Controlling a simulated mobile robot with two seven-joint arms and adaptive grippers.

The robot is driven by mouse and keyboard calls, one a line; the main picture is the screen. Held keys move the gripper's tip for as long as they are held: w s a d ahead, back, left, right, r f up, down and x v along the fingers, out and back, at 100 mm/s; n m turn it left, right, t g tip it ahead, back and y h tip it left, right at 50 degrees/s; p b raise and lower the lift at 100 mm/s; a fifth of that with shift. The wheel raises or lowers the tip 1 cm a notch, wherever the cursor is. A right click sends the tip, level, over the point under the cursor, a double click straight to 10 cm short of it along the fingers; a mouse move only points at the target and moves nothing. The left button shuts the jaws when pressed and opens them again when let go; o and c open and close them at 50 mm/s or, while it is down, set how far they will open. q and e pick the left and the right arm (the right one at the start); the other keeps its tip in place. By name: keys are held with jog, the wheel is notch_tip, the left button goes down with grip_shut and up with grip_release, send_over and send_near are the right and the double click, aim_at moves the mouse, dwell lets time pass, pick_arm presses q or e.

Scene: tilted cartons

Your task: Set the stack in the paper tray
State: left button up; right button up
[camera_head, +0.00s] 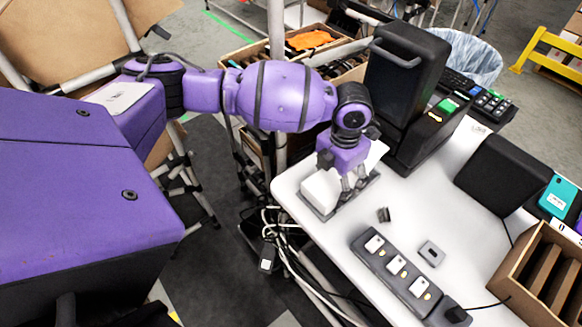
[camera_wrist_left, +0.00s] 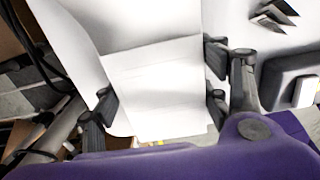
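The white stack (camera_head: 322,189) is at the near left corner of the white table, within the grey rim of a low tray (camera_head: 343,205). My left gripper (camera_head: 352,186) points down over it and hides part of it. In the left wrist view the stack (camera_wrist_left: 160,85) fills the space between the finger pads (camera_wrist_left: 160,88), which press close against both sides; I take the gripper as shut on it. Whether the stack rests fully on the tray floor is hidden. My right gripper is not in view.
A tall black machine (camera_head: 405,85) stands just behind the tray. A dark panel with white cards (camera_head: 397,265), a small grey block (camera_head: 432,253) and a small dark clip (camera_head: 384,214) lie to the right. A brown divided box (camera_head: 540,275) is at the far right. Cables (camera_head: 285,250) hang below the table edge.

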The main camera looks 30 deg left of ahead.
aim_at(337, 178)
pick_arm(q)
jog(key=o, duration=0.4)
jog(key=shift+r, duration=0.1)
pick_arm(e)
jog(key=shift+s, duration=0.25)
pick_arm(q)
jog(key=shift+r, duration=0.15)
jog(key=r+p, duration=0.2)
jog(key=r, duration=0.6)
jog(key=shift+w+r+p, duration=0.15)
jog(key=shift+w+p, duration=0.05)
jog(key=shift+p, duration=0.2)
notch_tip(337, 178, up, 5)
jog(key=shift+s+f, duration=0.15)
jog(key=shift+f, duration=0.05)
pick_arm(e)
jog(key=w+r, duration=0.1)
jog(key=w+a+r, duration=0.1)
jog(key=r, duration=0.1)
